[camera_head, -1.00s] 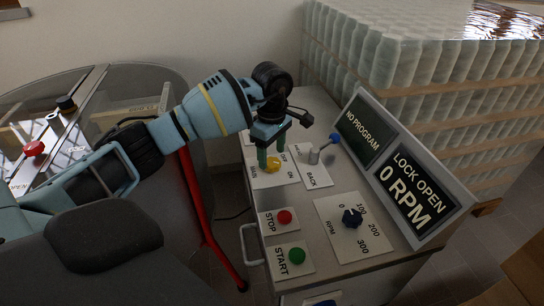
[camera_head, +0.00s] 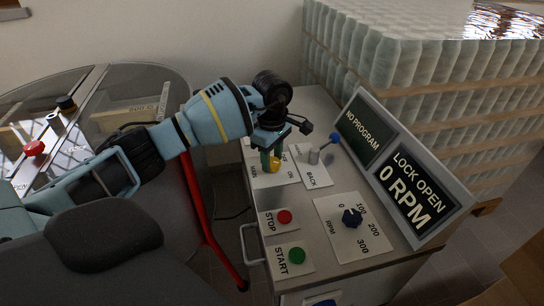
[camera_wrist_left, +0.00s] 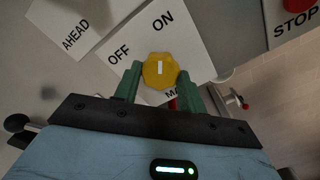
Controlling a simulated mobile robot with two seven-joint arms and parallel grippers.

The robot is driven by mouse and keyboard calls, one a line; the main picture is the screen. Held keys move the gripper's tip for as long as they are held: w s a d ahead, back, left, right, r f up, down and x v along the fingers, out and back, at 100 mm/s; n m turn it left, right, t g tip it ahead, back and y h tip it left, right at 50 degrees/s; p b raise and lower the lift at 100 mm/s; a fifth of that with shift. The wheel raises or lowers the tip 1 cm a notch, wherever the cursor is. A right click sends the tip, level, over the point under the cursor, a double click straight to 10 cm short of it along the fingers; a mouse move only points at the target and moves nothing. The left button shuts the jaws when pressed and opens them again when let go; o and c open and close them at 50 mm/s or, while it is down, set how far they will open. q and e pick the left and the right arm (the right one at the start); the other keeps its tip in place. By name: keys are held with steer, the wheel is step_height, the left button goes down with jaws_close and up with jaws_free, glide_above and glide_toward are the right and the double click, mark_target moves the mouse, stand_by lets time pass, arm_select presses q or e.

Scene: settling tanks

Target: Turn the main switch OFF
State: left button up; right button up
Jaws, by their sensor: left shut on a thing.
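The main switch is a yellow knob (camera_head: 275,165) on a white plate (camera_head: 262,181) marked MAIN, OFF and ON. My left gripper (camera_head: 269,163) points down at it with its green fingers on either side, shut on the knob. In the left wrist view the knob (camera_wrist_left: 160,71) sits between the fingertips (camera_wrist_left: 159,78). The fingers cover part of the MAIN label. My right gripper is not in view.
A lever with a blue tip (camera_head: 333,138) stands close to the right of the gripper. The screens (camera_head: 398,166) read NO PROGRAM and LOCK OPEN 0 RPM.

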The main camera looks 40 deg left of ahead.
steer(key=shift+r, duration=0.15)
arm_select(q)
steer(key=n+p, duration=0.1)
steer(key=n, duration=0.2)
steer(key=shift+r+n+p, duration=0.15)
steer(key=shift+n+p, duration=0.15)
steer(key=shift+n, duration=0.1)
steer(key=n+p, duration=0.1)
steer(key=n, duration=0.2)
steer(key=shift+n, duration=0.3)
steer(key=n+p, duration=0.1)
steer(key=n, duration=0.1)
steer(key=shift+n, duration=0.3)
steer(key=n+p, duration=0.1)
steer(key=n, duration=0.1)
steer(key=shift+n, duration=0.4)
steer(key=shift+n+p, duration=0.3)
steer(key=shift+n, duration=0.2)
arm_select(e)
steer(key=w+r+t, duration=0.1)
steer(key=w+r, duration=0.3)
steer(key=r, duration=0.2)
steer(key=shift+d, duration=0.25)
arm_select(q)
steer(key=shift+f, duration=0.2)
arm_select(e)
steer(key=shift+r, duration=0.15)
